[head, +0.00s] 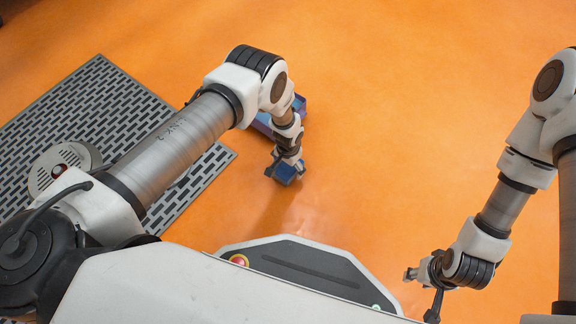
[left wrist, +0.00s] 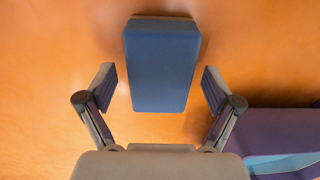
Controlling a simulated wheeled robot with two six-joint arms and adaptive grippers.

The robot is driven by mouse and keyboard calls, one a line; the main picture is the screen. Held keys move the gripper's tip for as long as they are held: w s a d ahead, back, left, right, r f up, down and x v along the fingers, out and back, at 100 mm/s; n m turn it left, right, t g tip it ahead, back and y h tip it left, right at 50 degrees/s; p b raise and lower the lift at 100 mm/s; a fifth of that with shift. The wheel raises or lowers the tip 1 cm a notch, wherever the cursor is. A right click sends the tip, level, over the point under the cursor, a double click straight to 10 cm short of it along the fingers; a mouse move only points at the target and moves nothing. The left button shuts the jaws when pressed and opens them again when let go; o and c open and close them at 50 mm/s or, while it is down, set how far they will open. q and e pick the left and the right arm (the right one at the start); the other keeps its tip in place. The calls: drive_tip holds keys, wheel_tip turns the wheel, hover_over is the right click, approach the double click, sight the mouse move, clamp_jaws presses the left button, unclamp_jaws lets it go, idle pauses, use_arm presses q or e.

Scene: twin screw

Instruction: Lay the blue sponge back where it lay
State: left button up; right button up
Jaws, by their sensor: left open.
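The blue sponge (head: 285,174) is a small block on the orange surface, below my left gripper (head: 287,162) in the head view. In the left wrist view the sponge (left wrist: 162,62) shows its broad flat face, and the left gripper's open fingers (left wrist: 159,84) stand to either side with a gap on both sides. Neither finger appears to touch it. My right gripper (head: 411,274) is at the lower right of the head view, far from the sponge; its fingers are too small to read.
A purple and blue object (head: 300,104) lies behind my left wrist, partly hidden; it shows at the right of the left wrist view (left wrist: 283,130), close to the left gripper. A grey slotted mat (head: 95,100) is at left. The orange surface is mostly clear.

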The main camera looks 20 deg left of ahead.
sight(288, 167)
use_arm(q)
wheel_tip(288, 167, up, 11)
drive_tip(key=p, duration=0.5)
drive_tip(key=shift+r, duration=0.2)
drive_tip(key=s+a+r+n, duration=0.1)
drive_tip(key=s+a+r, duration=0.2)
drive_tip(key=s, duration=0.6)
drive_tip(key=s+a+r+n, duration=0.2)
drive_tip(key=s+a+r, duration=0.15)
drive_tip(key=s, duration=0.55)
drive_tip(key=s+a+r+n, duration=0.1)
drive_tip(key=s+a+r, duration=0.25)
drive_tip(key=s, duration=0.55)
wheel_tip(288, 167, up, 39)
drive_tip(key=p, duration=3.9)
drive_tip(key=shift+d+r, duration=0.15)
drive_tip(key=shift+r, duration=0.05)
drive_tip(key=shift+w, duration=0.15)
